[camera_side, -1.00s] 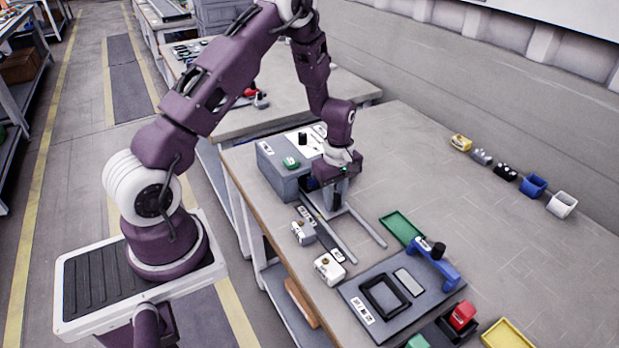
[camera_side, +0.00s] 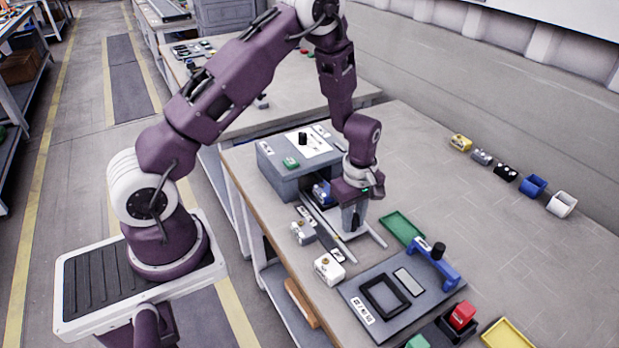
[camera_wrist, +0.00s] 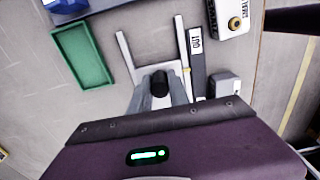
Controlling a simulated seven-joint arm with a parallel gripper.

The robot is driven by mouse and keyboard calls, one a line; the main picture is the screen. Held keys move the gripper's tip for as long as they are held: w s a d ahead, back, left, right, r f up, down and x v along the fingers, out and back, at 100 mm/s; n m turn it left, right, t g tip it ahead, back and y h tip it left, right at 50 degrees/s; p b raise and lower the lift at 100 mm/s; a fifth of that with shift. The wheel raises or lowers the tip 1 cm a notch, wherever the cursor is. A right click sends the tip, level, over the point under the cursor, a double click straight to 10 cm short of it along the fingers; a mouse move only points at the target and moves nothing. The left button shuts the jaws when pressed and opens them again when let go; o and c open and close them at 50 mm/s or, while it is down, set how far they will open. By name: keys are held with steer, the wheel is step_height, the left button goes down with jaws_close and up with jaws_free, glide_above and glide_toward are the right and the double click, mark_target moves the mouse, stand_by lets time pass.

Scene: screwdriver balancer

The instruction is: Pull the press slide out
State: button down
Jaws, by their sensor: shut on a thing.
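The grey press box (camera_side: 288,180) stands at the left of the bench, with two pale rails (camera_side: 376,234) running out from its front. The pale slide plate (camera_wrist: 148,71) lies between the rails in the wrist view, out in front of the box. My gripper (camera_side: 353,229) is shut on the slide's black knob (camera_wrist: 159,83), with one finger on each side of it. A blue part (camera_side: 321,191) shows at the box's open front. My gripper and wrist hide much of the slide in the side view.
A label strip (camera_wrist: 197,55) marked OUT lies beside one rail. A green tray (camera_side: 402,228) lies just beyond the rails. A white block (camera_side: 329,268) and a grey block (camera_side: 303,232) stand on the near side. A dark fixture board (camera_side: 402,310) lies ahead.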

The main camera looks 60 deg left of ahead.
steer(key=shift+d, duration=2.05)
steer(key=c, duration=1.2)
jaws_free()
steer(key=shift+o, duration=0.2)
